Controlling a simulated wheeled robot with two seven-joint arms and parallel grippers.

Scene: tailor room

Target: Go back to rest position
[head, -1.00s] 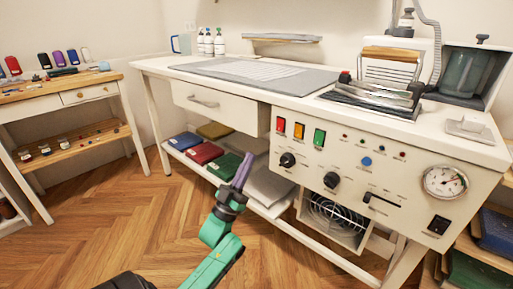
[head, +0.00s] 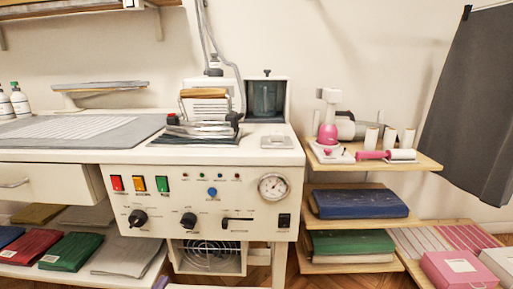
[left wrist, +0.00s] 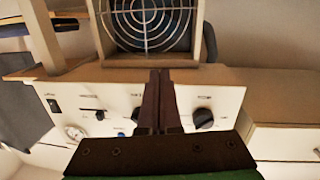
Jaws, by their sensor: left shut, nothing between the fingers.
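My left gripper (left wrist: 160,75) is shut and empty. Its two dark purple fingers lie side by side in the left wrist view, which looks upside down at the white control panel (left wrist: 92,98). In the head view only a bit of the purple left gripper (head: 161,282) shows at the bottom edge, below the white workstation (head: 250,155) with its knobs and gauge. My right gripper is not in view.
The iron (head: 205,127) rests on a dark pad on the worktop. Small wooden shelves (head: 420,163) with pink tools and folded fabric stand to the right. A fan box (head: 208,258) sits under the panel. A dark cloth (head: 470,105) hangs at far right.

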